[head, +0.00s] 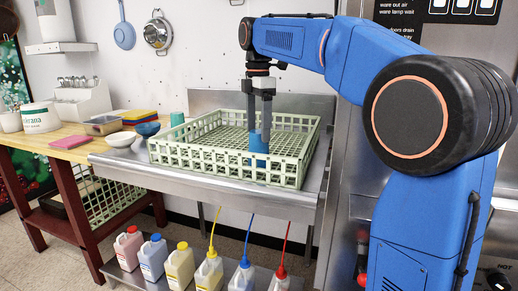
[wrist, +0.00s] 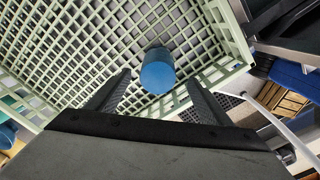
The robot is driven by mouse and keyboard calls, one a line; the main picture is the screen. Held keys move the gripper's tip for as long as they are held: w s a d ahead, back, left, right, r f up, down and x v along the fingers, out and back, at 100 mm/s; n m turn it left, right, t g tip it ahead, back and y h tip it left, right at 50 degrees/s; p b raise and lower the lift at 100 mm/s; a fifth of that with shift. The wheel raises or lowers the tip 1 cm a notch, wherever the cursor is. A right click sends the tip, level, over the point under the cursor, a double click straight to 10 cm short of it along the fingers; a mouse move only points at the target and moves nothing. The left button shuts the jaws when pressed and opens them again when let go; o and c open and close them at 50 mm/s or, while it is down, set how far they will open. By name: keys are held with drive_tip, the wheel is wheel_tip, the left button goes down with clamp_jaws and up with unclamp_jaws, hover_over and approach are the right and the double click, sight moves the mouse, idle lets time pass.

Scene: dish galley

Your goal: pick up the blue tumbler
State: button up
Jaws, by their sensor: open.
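The blue tumbler (head: 258,143) stands in the pale green dish rack (head: 226,157), near its front right part. In the wrist view the tumbler (wrist: 157,72) is a short blue cylinder on the rack's grid floor, just beyond and between the two fingers. My gripper (head: 258,125) points down over the tumbler in the head view, with its fingertips close to the tumbler's top. In the wrist view my gripper (wrist: 158,92) is open, with a finger on each side and nothing held. The rack's front wall hides part of the tumbler in the head view.
The rack's lattice walls surround the tumbler. The steel counter (head: 120,161) shows left of the rack. A white bowl (head: 121,139), a dark blue bowl (head: 148,129) and a teal cup (head: 177,119) stand left of and behind it. Several bottles (head: 180,268) stand below.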

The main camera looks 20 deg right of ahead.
sight(259, 152)
drive_tip(key=shift+w+d+f, duration=0.1)
drive_tip(key=shift+w+f, duration=0.05)
drive_tip(key=shift+f, duration=2)
drive_tip(key=shift+w+d+f, duration=0.1)
drive_tip(key=shift+f, duration=2.05)
drive_tip(key=c, duration=1.1)
drive_tip(key=shift+c, duration=0.2)
drive_tip(key=shift+r, duration=0.1)
wheel_tip(259, 152, up, 10)
drive_tip(key=shift+a+f, duration=0.1)
